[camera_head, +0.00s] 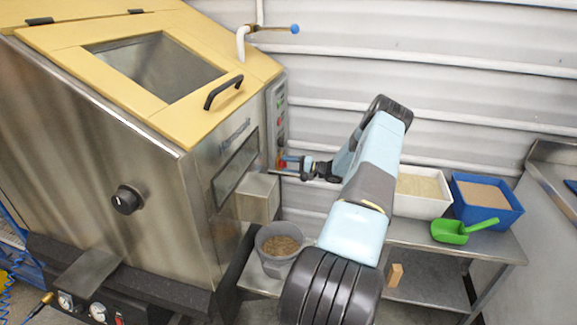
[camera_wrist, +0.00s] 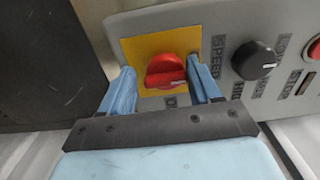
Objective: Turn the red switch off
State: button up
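The red switch (camera_wrist: 165,72) is a rotary knob on a yellow plate (camera_wrist: 132,48) on the machine's grey control panel. Its grip lies about level in the wrist view. In the head view the red switch (camera_head: 282,163) shows small at the panel's lower end, partly hidden by my gripper. My gripper (camera_wrist: 162,85) is open, with one blue finger on each side of the knob. A gap shows between the knob and the left finger; the right finger is very close to it, and I cannot tell whether it touches. In the head view my gripper (camera_head: 284,164) is at the panel.
A black speed knob (camera_wrist: 256,60) and a red button (camera_wrist: 315,50) are right of the switch. The steel hopper (camera_head: 110,150) stands left, a bucket (camera_head: 279,262) below. A white bin (camera_head: 420,205), blue bin (camera_head: 490,215) and green scoop (camera_head: 450,232) are on the bench.

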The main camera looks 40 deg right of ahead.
jog(key=o, duration=0.3)
jog(key=shift+d+r, duration=0.1)
jog(key=v, duration=1.3)
jog(key=shift+s+d, duration=0.25)
